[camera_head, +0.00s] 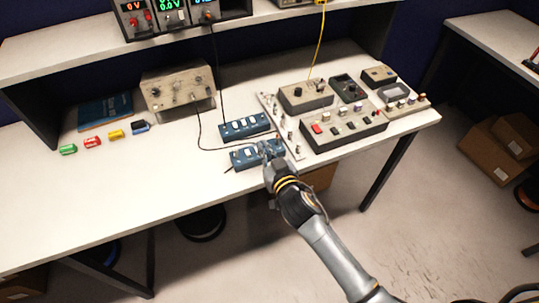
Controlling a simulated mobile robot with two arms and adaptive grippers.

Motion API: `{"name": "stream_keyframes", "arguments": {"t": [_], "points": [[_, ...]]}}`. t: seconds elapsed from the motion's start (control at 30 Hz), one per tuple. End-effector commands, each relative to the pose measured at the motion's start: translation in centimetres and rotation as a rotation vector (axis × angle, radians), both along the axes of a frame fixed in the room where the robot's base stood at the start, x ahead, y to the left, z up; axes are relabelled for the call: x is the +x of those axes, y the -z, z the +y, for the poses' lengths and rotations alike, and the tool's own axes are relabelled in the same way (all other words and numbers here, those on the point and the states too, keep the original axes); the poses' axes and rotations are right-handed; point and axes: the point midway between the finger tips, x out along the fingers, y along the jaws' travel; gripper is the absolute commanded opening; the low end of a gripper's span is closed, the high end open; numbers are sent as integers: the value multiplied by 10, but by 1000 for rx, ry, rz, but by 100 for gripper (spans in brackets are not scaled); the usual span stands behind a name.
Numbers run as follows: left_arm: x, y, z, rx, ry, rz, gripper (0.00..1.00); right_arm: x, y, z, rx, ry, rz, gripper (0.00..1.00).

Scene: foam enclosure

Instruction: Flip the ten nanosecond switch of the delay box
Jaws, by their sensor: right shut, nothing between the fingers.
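Two blue boxes with rows of white switches lie on the white bench, one behind the other. The rear blue box (243,125) is clear of my arm. The front blue box (243,158) is partly covered at its right part by my right gripper (268,150). Labels are too small to read, so I cannot tell which switch is the ten nanosecond one. My right gripper is shut with nothing in it, at or just above the front box's switches; contact cannot be made out. My left gripper is out of view.
A panel of beige modules (345,130) stands close to the right. A beige instrument (178,88) with cables stands behind to the left. Small coloured blocks (92,142) and a blue book (106,110) lie at left. The front left bench is clear.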

Motion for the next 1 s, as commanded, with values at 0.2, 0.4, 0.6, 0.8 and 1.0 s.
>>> {"name": "stream_keyframes", "arguments": {"t": [0.2, 0.4, 0.6, 0.8, 1.0], "points": [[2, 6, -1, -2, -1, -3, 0, -30, -10, -10, 1, 0, 1, 0], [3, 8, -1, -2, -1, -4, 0, -41, -16, -13, 0, 1, 1, 0], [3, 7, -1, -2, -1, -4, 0, -42, -17, -14, 0, 1, 1, 0], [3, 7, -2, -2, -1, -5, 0, -42, -17, -13, 0, 1, 0, 0], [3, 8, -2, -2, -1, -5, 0, -42, -13, -14, -2, 1, 5, 0]]}}
